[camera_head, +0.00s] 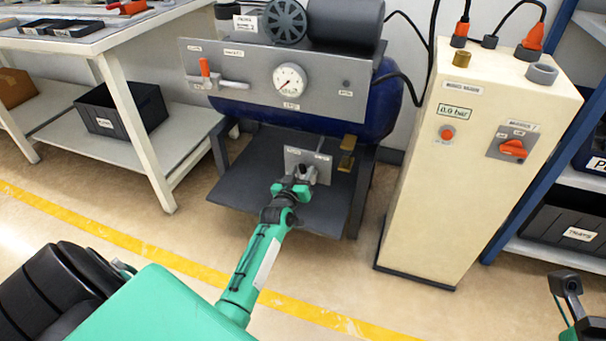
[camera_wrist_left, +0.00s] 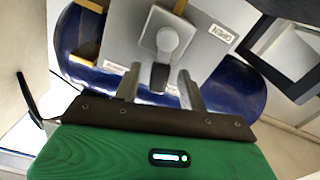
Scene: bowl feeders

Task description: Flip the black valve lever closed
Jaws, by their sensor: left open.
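The black valve lever (camera_wrist_left: 158,76) shows in the left wrist view, reaching from a round grey hub (camera_wrist_left: 168,40) on a small grey plate (camera_wrist_left: 205,42). In the head view this plate (camera_head: 320,160) stands low in front of the blue tank, and my gripper largely covers the lever. My left gripper (camera_head: 304,172) is at the plate. In the left wrist view its two fingers (camera_wrist_left: 160,88) are apart, one on each side of the lever's end; I cannot tell whether they touch it. Part of my right gripper (camera_head: 567,285) shows at the lower right edge, away from the valve.
Above is a grey panel (camera_head: 255,76) with a gauge (camera_head: 290,80) and an orange-handled lever (camera_head: 206,70). A cream cabinet (camera_head: 440,180) stands right, a workbench (camera_head: 100,40) left.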

